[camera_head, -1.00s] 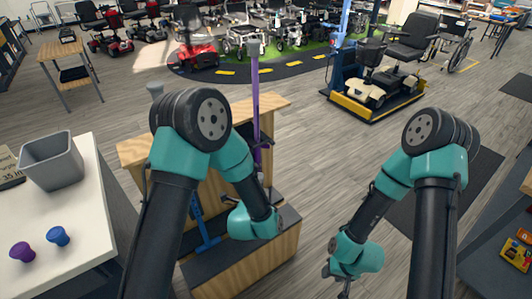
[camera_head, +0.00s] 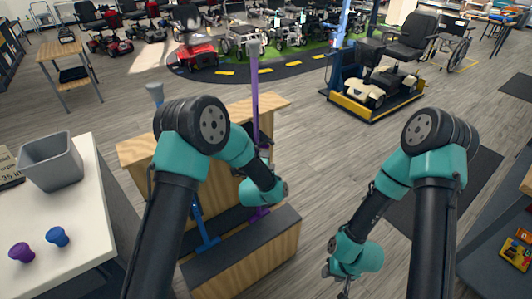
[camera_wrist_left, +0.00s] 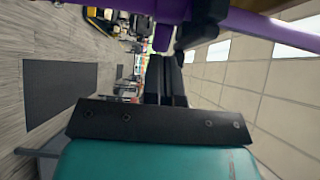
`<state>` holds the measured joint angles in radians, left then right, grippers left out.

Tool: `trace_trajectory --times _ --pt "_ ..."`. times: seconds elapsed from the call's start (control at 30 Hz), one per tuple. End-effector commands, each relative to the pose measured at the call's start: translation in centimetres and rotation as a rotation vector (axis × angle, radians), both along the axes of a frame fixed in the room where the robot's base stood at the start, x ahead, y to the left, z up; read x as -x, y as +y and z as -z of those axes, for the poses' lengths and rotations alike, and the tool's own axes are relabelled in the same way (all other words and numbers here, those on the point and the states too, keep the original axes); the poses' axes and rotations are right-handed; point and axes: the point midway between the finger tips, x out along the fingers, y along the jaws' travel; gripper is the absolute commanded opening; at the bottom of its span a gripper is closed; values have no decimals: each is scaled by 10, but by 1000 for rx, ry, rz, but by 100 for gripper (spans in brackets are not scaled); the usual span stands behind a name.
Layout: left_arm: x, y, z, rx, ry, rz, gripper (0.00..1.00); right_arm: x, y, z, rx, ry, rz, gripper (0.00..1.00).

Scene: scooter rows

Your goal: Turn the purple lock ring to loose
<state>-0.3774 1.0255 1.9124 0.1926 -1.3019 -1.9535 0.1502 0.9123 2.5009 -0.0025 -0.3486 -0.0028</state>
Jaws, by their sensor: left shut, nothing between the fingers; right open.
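A purple pole (camera_head: 255,100) stands upright in a wooden stand, with a grey top; dark fittings show partway down it. In the left wrist view the purple pole (camera_wrist_left: 265,28) crosses the top of the picture, with a short purple piece (camera_wrist_left: 163,38) below it. I cannot tell for certain which part is the lock ring. My left gripper (camera_wrist_left: 166,70) is shut and empty, its black fingers pointing at the pole near the purple piece; touching cannot be told. Its fingers are hidden in the head view behind my wrist. My right gripper (camera_head: 338,280) is open, low and away from the stand.
The wooden stand (camera_head: 250,262) also holds a blue pole (camera_head: 203,230). At left a white table (camera_head: 85,200) carries a grey bin (camera_head: 52,160), a purple knob (camera_head: 21,252) and a blue knob (camera_head: 57,237). Open floor lies right of the stand.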

Motion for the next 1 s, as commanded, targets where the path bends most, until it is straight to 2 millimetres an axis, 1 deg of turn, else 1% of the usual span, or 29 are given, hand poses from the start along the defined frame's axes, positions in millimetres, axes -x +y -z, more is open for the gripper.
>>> trace_trajectory --times 0.03,0.1,0.2,0.6,0.8,1.0 --pt "-7 -1 0 0 -1 -1 0 0 0 0 0 0 0 43" --pt "-13 -3 1 0 0 -1 0 0 0 0 0 0 0 43" --pt "-19 -4 1 0 0 -1 0 0 0 0 0 0 0 43" --pt "-23 -5 0 0 1 0 0 0 0 0 0 0 0 43" --pt "-35 -10 0 1 -1 -1 0 0 0 0 0 0 0 43" --pt "-38 -11 -1 2 -3 1 0 0 0 0 0 0 0 43"
